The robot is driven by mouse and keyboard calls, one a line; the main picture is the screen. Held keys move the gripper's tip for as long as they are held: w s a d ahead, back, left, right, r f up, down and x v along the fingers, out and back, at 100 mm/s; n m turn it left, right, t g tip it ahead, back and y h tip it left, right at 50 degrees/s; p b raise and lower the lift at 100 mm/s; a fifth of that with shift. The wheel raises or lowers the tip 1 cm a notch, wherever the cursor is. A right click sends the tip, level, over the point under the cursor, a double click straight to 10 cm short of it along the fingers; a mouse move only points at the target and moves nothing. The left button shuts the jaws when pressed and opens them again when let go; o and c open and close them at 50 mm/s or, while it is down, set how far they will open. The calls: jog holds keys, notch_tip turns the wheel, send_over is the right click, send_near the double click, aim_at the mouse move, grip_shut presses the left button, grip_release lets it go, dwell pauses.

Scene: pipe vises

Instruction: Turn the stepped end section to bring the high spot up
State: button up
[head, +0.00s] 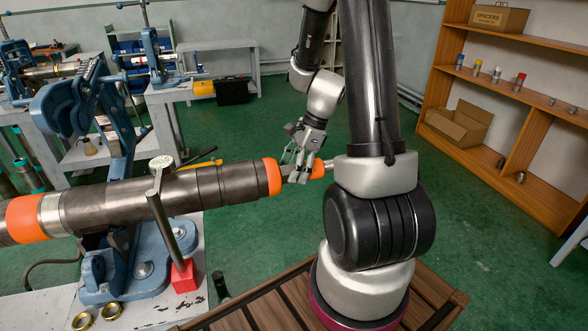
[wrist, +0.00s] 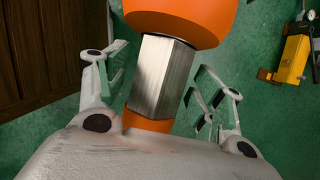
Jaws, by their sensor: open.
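The long dark steel pipe (head: 120,200) lies level in a blue vise (head: 130,265), with an orange band (head: 25,218) at left. Its stepped right end carries an orange collar (head: 273,176), then a narrower bare-metal flat-sided section (wrist: 162,75) and an orange tip (head: 318,169). In the wrist view the orange collar (wrist: 185,18) is above and the tip (wrist: 148,122) below, near my palm. My gripper (head: 301,172) is open around the flat-sided section, one finger on each side in the wrist view (wrist: 160,70), with gaps visible. I cannot make out a high spot.
A metal post with a round head (head: 162,163) stands on a red block (head: 184,276), close against the pipe. A wooden shelf (head: 470,170) stands at right. Green floor behind the pipe end is clear.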

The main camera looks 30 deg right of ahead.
jog(key=shift+a+f, duration=0.1)
jog(key=shift+f, duration=0.05)
jog(key=c, duration=1)
jog(key=shift+t, duration=0.3)
jog(key=t, duration=0.2)
jog(key=t+h, duration=0.1)
jog(key=t, duration=0.1)
jog(key=shift+s+f+n, duration=0.1)
jog(key=shift+s+n, duration=0.25)
jog(key=shift+n, duration=0.05)
jog(key=shift+s+n+t, duration=0.1)
jog(key=shift+n+t, duration=0.2)
jog(key=shift+t, duration=0.8)
jog(key=shift+a+h, duration=0.1)
jog(key=shift+h, duration=0.2)
